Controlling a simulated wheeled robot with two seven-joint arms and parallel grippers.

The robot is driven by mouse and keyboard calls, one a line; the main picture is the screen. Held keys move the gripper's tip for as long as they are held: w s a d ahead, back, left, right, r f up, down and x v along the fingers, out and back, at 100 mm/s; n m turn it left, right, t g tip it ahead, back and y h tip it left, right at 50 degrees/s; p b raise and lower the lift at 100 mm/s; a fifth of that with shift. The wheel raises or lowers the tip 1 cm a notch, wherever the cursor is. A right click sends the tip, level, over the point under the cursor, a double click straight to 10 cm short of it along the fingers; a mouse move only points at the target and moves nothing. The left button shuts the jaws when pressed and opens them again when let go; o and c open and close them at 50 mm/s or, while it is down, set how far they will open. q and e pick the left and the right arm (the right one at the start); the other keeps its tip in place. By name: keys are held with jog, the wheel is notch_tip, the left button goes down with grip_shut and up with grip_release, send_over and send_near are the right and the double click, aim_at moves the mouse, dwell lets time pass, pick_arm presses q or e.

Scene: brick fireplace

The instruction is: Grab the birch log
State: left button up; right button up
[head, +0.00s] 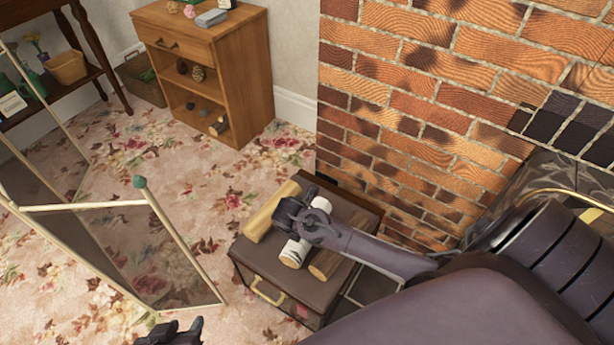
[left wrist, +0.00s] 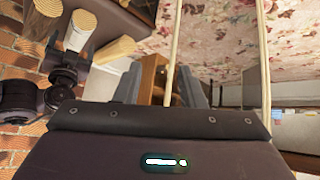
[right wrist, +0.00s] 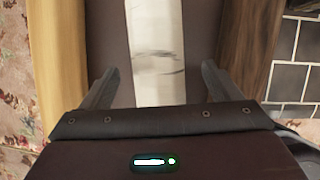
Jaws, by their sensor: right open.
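The birch log (head: 293,252), white with dark marks, lies between two other logs on a dark chest (head: 245,258). It also shows in the left wrist view (left wrist: 79,30) and fills the middle of the right wrist view (right wrist: 157,55). My right gripper (right wrist: 160,85) is open over the birch log, one finger on each side; whether they touch it I cannot tell. In the head view its wrist hides part of the log. My left gripper (left wrist: 147,85) is open and empty, away from the chest, at the bottom edge of the head view (head: 174,331).
A pale log (head: 270,212) and a brown log (head: 326,263) flank the birch log. A brick wall (head: 390,100) rises behind the chest. A glass fire screen (head: 150,260) stands at left. A wooden cabinet (head: 240,75) stands at the back. Flowered carpet lies between.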

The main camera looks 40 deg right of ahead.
jog(key=b+x, duration=0.1)
jog(key=x, duration=0.2)
pick_arm(q)
jog(key=w+d+r+t+h, duration=0.1)
jog(key=w+r+t+h, duration=0.1)
jog(key=w+r+t, duration=0.3)
notch_tip(320, 180, up, 4)
jog(key=shift+w+d+r+t, duration=0.2)
jog(key=shift+w+d+t, duration=0.1)
jog(key=shift+w, duration=0.7)
pick_arm(e)
jog(key=shift+c, duration=0.3)
jog(key=c, duration=1.3)
pick_arm(q)
jog(key=shift+f, duration=0.15)
pick_arm(e)
jog(key=shift+r, duration=0.15)
